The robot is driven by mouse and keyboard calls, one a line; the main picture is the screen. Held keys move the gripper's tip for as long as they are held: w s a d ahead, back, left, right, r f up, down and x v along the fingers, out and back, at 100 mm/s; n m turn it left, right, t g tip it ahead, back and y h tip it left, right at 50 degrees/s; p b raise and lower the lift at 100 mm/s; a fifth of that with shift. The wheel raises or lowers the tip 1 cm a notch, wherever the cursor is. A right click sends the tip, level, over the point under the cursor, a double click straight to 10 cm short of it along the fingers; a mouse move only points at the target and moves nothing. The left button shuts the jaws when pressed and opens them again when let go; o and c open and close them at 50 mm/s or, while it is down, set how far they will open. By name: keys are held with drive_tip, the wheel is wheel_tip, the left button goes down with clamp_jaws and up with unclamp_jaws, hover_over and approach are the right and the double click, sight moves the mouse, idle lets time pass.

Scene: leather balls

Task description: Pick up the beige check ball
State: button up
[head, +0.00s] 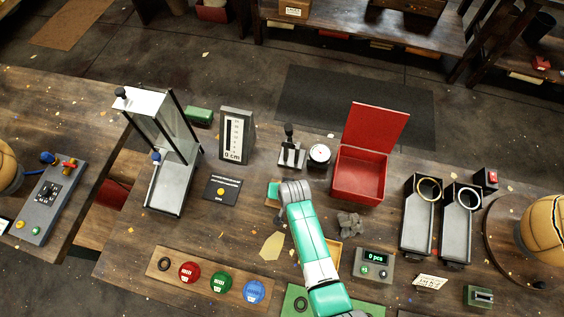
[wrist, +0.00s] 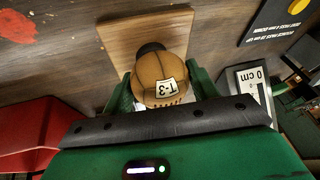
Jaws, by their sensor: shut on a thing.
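In the head view my gripper (head: 274,190) is over the middle of the table, between the black card and the red box. The ball is hidden there by my gripper and arm.
An open red box (head: 362,178) stands right of my gripper, with a lever stand (head: 291,153) and dial (head: 319,155) behind. The "0 cm" gauge (head: 236,135) and black card (head: 222,189) are left.

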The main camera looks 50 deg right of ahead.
drive_tip(key=shift+r, duration=0.15)
drive_tip(key=shift+r, duration=0.35)
drive_tip(key=v, duration=0.3)
drive_tip(key=shift+w+p, duration=0.15)
drive_tip(key=shift+p, duration=0.25)
drive_tip(key=s+a+r, duration=0.1)
drive_tip(key=s+a, duration=0.8)
drive_tip(key=s, duration=0.2)
drive_tip(key=shift+s+a+p, duration=0.3)
drive_tip(key=shift+p, duration=0.1)
drive_tip(key=shift+r, duration=0.15)
